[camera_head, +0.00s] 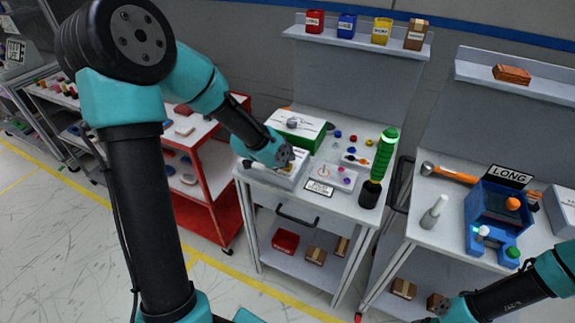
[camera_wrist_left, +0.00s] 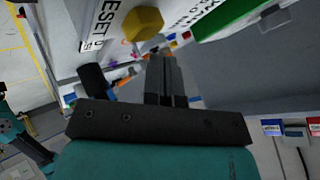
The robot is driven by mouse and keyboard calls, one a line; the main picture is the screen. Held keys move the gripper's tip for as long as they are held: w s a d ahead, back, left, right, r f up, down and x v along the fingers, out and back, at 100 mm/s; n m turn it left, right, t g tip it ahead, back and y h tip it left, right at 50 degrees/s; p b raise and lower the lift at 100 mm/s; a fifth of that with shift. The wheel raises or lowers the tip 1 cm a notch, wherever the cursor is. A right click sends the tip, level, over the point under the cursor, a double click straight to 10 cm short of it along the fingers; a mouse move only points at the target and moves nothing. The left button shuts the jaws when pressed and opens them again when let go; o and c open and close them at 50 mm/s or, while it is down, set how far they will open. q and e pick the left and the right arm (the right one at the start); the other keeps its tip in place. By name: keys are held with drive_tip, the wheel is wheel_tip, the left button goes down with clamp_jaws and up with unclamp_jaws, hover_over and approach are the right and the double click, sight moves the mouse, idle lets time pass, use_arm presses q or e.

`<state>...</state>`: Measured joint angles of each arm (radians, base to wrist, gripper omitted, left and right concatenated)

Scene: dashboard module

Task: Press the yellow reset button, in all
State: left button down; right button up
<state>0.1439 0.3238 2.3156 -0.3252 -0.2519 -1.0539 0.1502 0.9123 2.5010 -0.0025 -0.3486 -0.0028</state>
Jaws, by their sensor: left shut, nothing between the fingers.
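The yellow reset button (camera_wrist_left: 143,23) shows in the left wrist view as a faceted yellow knob on a white panel. A label reading RESET (camera_wrist_left: 100,25) is beside it. My left gripper (camera_wrist_left: 163,58) is shut and empty, with its fingertips close to the button in that picture. I cannot tell whether they touch. In the head view my left wrist (camera_head: 268,152) is over the left part of the white-topped bench (camera_head: 340,207) and hides much of what lies there. My right forearm (camera_head: 505,293) enters at the lower right; its gripper is out of view.
A green-and-white box (camera_head: 297,130) stands behind my left wrist. A lit green column (camera_head: 385,155) stands on the bench's right side. A white sign (camera_head: 319,188) is at the bench front. The right bench holds a blue fixture (camera_head: 490,205), a hammer (camera_head: 450,173) and a pale bottle (camera_head: 433,213).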

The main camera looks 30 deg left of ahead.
idle(0.3)
use_arm(q)
drive_tip(key=shift+r, duration=2.55)
